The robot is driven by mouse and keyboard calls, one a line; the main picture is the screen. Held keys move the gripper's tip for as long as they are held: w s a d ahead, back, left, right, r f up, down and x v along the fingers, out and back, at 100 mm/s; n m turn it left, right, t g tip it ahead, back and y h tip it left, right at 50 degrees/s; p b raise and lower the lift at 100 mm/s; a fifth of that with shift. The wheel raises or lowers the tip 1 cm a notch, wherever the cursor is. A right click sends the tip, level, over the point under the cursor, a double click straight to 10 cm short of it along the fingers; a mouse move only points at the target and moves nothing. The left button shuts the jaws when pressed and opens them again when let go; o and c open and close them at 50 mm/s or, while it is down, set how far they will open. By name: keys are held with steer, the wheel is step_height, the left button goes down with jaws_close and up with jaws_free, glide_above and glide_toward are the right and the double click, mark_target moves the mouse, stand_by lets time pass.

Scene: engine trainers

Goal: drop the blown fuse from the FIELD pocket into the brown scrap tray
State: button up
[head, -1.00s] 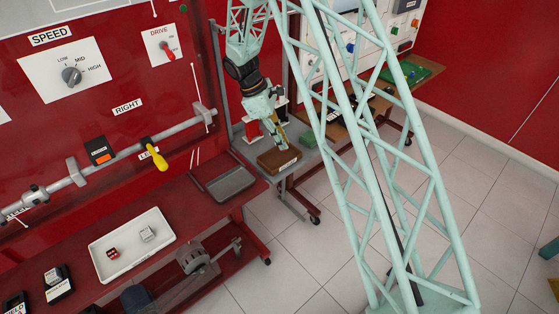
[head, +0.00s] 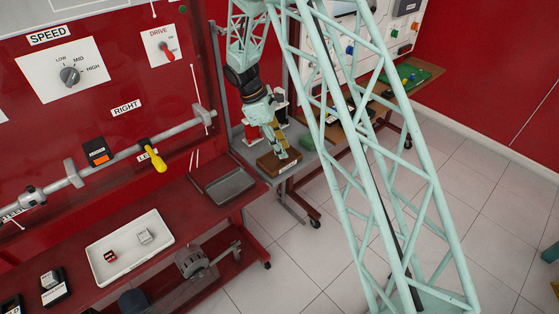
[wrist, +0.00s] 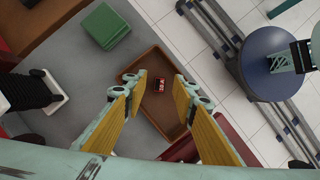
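The brown scrap tray (head: 285,168) stands on the grey bench, and it fills the middle of the wrist view (wrist: 152,62). A small red fuse with a dark face (wrist: 159,85) shows within the tray's outline. My gripper (wrist: 160,88) is open above the tray. Its two yellow-padded fingers stand apart on either side of the fuse, with gaps to both. In the head view my gripper (head: 286,154) points down at the tray. The FIELD pocket (head: 12,305) is cut off at the lower left edge, and its contents cannot be seen.
A green block (wrist: 103,26) lies beside the brown tray. A grey tray (head: 230,186) sits on the red bench's right end. A white tray (head: 100,268) holds a red block (head: 110,255) and a pale block (head: 144,236). Another pocket (head: 55,291) stands at lower left.

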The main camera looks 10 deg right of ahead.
steer(key=shift+r, duration=0.15)
steer(key=v, duration=0.7)
stand_by(0.5)
steer(key=shift+a, duration=0.1)
steer(key=shift+r, duration=0.1)
stand_by(0.5)
